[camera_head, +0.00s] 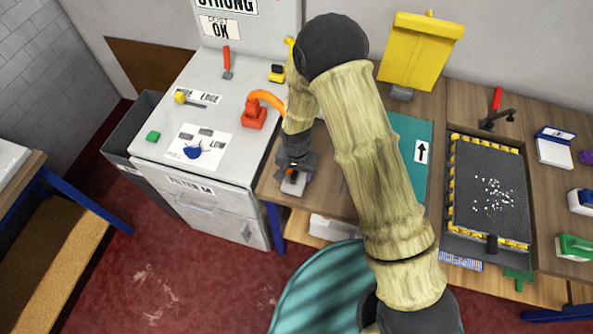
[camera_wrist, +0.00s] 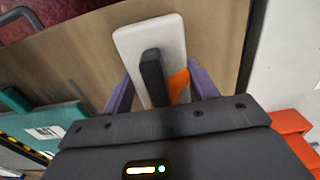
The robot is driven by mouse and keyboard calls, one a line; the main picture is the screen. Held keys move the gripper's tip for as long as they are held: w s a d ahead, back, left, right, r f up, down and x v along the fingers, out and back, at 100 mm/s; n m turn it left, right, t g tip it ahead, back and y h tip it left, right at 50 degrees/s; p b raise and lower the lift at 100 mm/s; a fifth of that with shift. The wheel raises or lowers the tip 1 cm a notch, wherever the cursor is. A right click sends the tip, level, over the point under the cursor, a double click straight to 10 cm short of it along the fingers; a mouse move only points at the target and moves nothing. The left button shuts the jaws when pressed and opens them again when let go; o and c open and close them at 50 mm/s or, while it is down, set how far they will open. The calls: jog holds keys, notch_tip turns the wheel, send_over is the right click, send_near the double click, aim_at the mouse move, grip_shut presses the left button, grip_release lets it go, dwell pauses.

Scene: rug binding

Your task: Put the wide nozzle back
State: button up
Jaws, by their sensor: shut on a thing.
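My gripper (camera_head: 294,172) is over the left end of the wooden bench. Its two purple fingers (camera_wrist: 160,90) show in the wrist view, shut on a pale grey, rounded flat piece (camera_wrist: 130,42) with a black bar and an orange patch. This seems to be the wide nozzle; its pale end also shows below my gripper in the head view (camera_head: 292,187). The wrist view shows bare brown bench behind it. I cannot tell whether it touches the bench. My gripper hides part of it.
A grey machine (camera_head: 230,130) stands to the left, with a red-orange fitting (camera_head: 253,113) and an orange hose on top. A teal mat (camera_head: 416,180), a dark tray (camera_head: 487,195) with white bits and a yellow stand (camera_head: 420,52) are to the right. My arm hides the bench's middle.

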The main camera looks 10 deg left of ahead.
jog(key=shift+f, duration=0.2)
jog(key=o, duration=1.2)
jog(key=shift+r, duration=0.1)
notch_tip(320, 180, up, 12)
jog(key=b, duration=0.3)
jog(key=shift+r, duration=0.1)
